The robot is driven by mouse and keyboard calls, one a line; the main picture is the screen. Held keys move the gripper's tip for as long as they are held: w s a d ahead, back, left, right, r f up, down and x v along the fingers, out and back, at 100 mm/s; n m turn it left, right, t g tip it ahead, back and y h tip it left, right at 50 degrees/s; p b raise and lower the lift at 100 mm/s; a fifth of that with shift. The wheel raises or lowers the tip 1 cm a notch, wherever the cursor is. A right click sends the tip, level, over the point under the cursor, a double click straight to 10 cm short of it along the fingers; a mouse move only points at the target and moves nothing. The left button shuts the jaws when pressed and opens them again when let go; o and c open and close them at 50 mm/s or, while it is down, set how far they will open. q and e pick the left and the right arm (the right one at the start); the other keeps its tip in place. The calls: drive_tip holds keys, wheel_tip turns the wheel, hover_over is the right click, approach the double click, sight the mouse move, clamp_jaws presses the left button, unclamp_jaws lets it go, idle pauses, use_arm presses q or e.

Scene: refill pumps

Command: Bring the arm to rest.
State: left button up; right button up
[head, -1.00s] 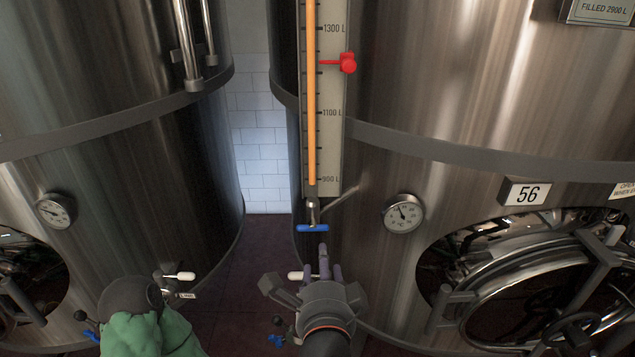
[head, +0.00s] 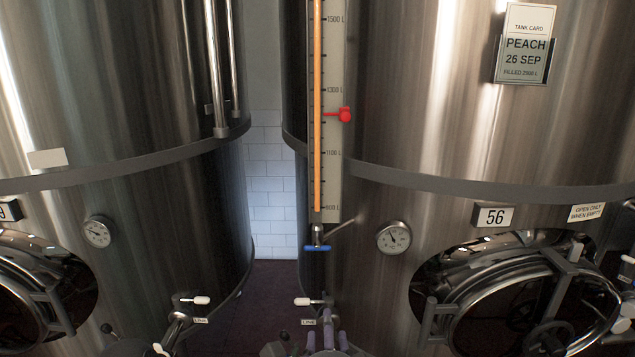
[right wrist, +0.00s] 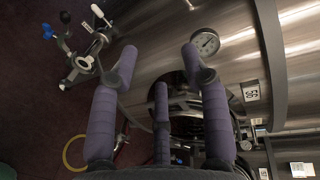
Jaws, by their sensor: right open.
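My right gripper (head: 326,337) shows at the bottom middle of the head view, with only its purple finger ends and dark knuckles in sight. In the right wrist view the right gripper (right wrist: 148,55) has its purple padded fingers spread, with nothing between them. It is below the blue-handled valve (head: 317,248) of the level gauge (head: 331,150) in the picture and apart from it.
Steel tank 56 (head: 440,110) stands right, with a dial (head: 394,238) and round hatch (head: 520,300). Another steel tank (head: 110,90) stands left. White-handled taps (head: 308,301) stick out low on both. A yellow hose (right wrist: 68,152) lies on the dark floor.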

drive_tip(key=w+d+f+n+g, duration=0.15)
drive_tip(key=w+f+n, duration=0.25)
drive_tip(key=f, duration=0.5)
drive_tip(key=w+f+n+g, duration=0.25)
drive_tip(key=w+f, duration=0.25)
drive_tip(key=f, duration=0.4)
wheel_tip(320, 180, down, 12)
drive_tip(key=s+d+f+n+g+y, duration=0.1)
drive_tip(key=d+n+g, duration=0.1)
drive_tip(key=d+n, duration=0.15)
drive_tip(key=s+d+f+n+g+y, duration=0.1)
drive_tip(key=s+f+g, duration=0.3)
drive_tip(key=s+f, duration=0.6)
drive_tip(key=s+d+f+n+g+y+p, duration=0.1)
drive_tip(key=s+f+n+g, duration=0.3)
drive_tip(key=s+f, duration=0.6)
wheel_tip(320, 180, down, 3)
drive_tip(key=shift+s+d+r+n+g+y, duration=0.2)
drive_tip(key=shift+d+n+g+y, duration=0.1)
drive_tip(key=shift+d+g+y, duration=0.35)
drive_tip(key=shift+a, duration=0.1)
drive_tip(key=shift+c, duration=0.3)
drive_tip(key=shift+c, duration=0.5)
